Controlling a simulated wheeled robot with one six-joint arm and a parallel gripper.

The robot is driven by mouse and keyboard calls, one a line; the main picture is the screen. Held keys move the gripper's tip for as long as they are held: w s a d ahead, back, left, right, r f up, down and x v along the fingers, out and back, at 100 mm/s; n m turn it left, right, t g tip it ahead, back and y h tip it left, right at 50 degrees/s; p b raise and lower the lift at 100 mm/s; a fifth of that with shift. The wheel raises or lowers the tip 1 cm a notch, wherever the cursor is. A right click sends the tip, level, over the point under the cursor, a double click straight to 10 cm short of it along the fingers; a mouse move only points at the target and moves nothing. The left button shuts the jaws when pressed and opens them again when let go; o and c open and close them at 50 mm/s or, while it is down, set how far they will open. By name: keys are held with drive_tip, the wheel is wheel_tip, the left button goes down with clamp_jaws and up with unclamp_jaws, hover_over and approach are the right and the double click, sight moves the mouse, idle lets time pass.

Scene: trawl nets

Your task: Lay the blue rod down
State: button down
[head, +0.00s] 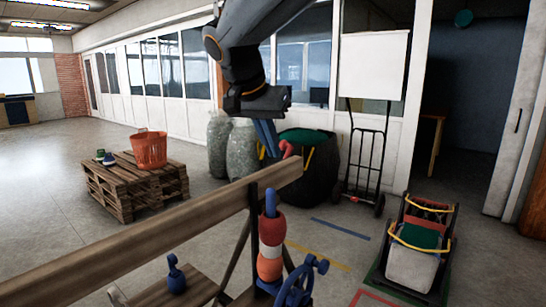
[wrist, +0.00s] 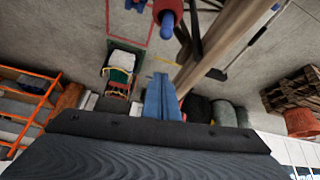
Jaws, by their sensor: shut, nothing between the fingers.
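A blue rod (head: 270,202) stands upright, its top end sticking out of a stack of red, orange and white floats (head: 271,238). The floats hide most of it. In the wrist view the blue tip (wrist: 168,21) shows with red around it at the top edge. My gripper (head: 268,145) is shut and empty, its blue fingers pointing down, up above the wooden beam and apart from the rod. The fingers also show closed together in the wrist view (wrist: 161,98).
A long wooden beam (head: 140,242) crosses the foreground. A blue pin-shaped piece (head: 176,277) stands on a board below it; a blue clamp-like part (head: 300,283) is beside the floats. A pallet stack (head: 125,185) with an orange basket (head: 150,150) and a cart (head: 415,260) stand farther off.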

sight(273, 189)
drive_tip(key=shift+d+f+p, duration=0.15)
drive_tip(key=shift+f+p, duration=0.85)
drive_tip(key=shift+f, duration=1.1)
drive_tip(key=shift+d+f+p, duration=0.1)
drive_tip(key=shift+f+p, duration=0.85)
drive_tip(key=shift+f, duration=1.15)
